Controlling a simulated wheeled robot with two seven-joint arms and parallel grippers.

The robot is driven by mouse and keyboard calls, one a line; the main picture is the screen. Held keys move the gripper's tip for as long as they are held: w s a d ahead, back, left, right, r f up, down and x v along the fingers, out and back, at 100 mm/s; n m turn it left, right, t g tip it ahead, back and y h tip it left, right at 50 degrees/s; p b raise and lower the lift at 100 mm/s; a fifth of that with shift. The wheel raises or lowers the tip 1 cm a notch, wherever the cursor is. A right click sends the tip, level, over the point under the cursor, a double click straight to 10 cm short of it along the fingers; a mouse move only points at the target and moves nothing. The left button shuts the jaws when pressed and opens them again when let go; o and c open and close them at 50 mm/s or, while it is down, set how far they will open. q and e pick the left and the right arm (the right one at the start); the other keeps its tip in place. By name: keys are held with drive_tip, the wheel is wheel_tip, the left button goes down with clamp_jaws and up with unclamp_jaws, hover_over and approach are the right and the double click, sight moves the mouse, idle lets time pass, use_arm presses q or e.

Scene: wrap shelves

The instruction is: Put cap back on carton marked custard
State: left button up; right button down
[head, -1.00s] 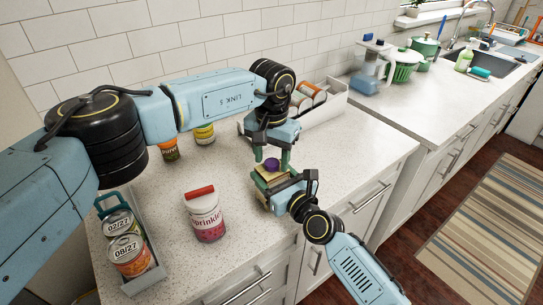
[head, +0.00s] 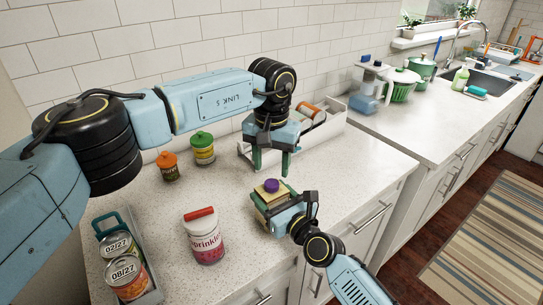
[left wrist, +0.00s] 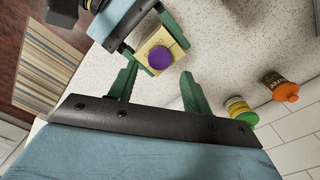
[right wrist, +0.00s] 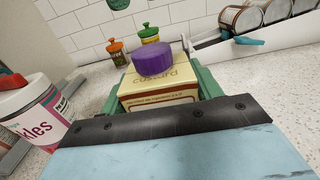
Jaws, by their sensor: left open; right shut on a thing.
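The cream carton marked custard (right wrist: 160,77) is between the green fingers of my right gripper (right wrist: 163,85), which is shut on it near the counter's front edge. The purple cap (right wrist: 152,60) sits on top of the carton; whether it is fully seated I cannot tell. In the head view the cap (head: 271,185) shows on the carton (head: 262,199). My left gripper (head: 271,163) is open and empty, pointing down above the cap and apart from it. In the left wrist view the cap (left wrist: 160,57) lies just beyond the open fingers.
A sprinkles jar with a red lid (head: 204,237) stands left of the carton. An orange-lidded jar (head: 168,167) and a green-lidded jar (head: 203,150) stand at the back. A grey caddy (head: 152,297) holds cans at the left; a white bin (head: 325,128) lies behind my left gripper.

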use_arm(q)
drive_tip(key=n, duration=0.6)
drive_tip(key=shift+d+r+n, duration=0.1)
drive_tip(key=shift+r+n, duration=0.1)
drive_tip(key=shift+n, duration=0.2)
drive_tip(key=n, duration=0.7)
drive_tip(key=shift+r, duration=0.25)
drive_tip(key=n, duration=0.3)
drive_tip(key=shift+r+n, duration=0.1)
drive_tip(key=shift+n, duration=0.3)
drive_tip(key=n, duration=0.3)
drive_tip(key=shift+r+n, duration=0.1)
drive_tip(key=shift+n, duration=0.3)
drive_tip(key=n, duration=0.7)
drive_tip(key=shift+r, duration=0.2)
drive_tip(key=n, duration=0.5)
drive_tip(key=shift+r+n, duration=0.2)
drive_tip(key=shift+n, duration=0.1)
drive_tip(key=n, duration=0.7)
drive_tip(key=shift+r, duration=0.2)
drive_tip(key=n, duration=0.5)
drive_tip(key=shift+r+n, duration=0.15)
drive_tip(key=shift+n, duration=0.15)
drive_tip(key=n, duration=0.5)
drive_tip(key=shift+r+n, duration=0.15)
drive_tip(key=shift+n, duration=0.15)
